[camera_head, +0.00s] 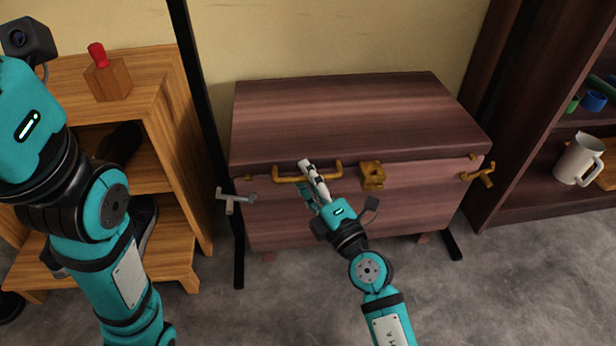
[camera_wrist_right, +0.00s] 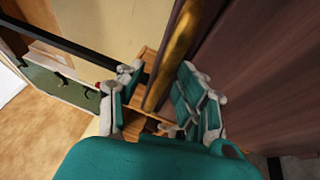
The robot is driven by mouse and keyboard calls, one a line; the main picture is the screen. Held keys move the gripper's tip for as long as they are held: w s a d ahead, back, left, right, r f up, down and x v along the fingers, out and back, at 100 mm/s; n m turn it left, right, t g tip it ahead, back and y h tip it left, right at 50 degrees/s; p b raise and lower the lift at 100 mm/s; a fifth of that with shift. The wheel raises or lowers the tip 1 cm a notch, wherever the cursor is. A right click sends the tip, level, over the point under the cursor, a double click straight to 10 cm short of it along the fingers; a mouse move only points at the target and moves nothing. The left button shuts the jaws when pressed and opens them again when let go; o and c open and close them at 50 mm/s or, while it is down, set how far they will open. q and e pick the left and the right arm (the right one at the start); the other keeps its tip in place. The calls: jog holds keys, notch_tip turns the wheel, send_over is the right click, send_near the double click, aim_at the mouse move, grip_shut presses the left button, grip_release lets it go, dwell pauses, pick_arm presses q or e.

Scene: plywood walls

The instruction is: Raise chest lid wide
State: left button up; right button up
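The wooden chest (camera_head: 330,215) has a reddish-brown striped lid (camera_head: 350,110) that lies shut. A brass bar handle (camera_head: 285,179) runs along the lid's front edge, left of a brass latch (camera_head: 372,176). In the right wrist view, the brass bar (camera_wrist_right: 172,60) passes between the spread fingers of my right gripper (camera_wrist_right: 158,105), nearer the right finger, with a gap to the left finger. My left arm shows at the left, but its gripper is out of view.
A wooden shelf (camera_head: 175,195) with a red-topped block (camera_head: 108,78) stands left of the chest. A dark bookcase (camera_head: 535,130) with a white pitcher (camera_head: 578,160) stands at the right. A plain wall (camera_head: 340,40) is behind the chest; grey floor lies in front.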

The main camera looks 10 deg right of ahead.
jog(key=shift+c, duration=0.4)
grip_shut()
jog(key=shift+r, duration=0.1)
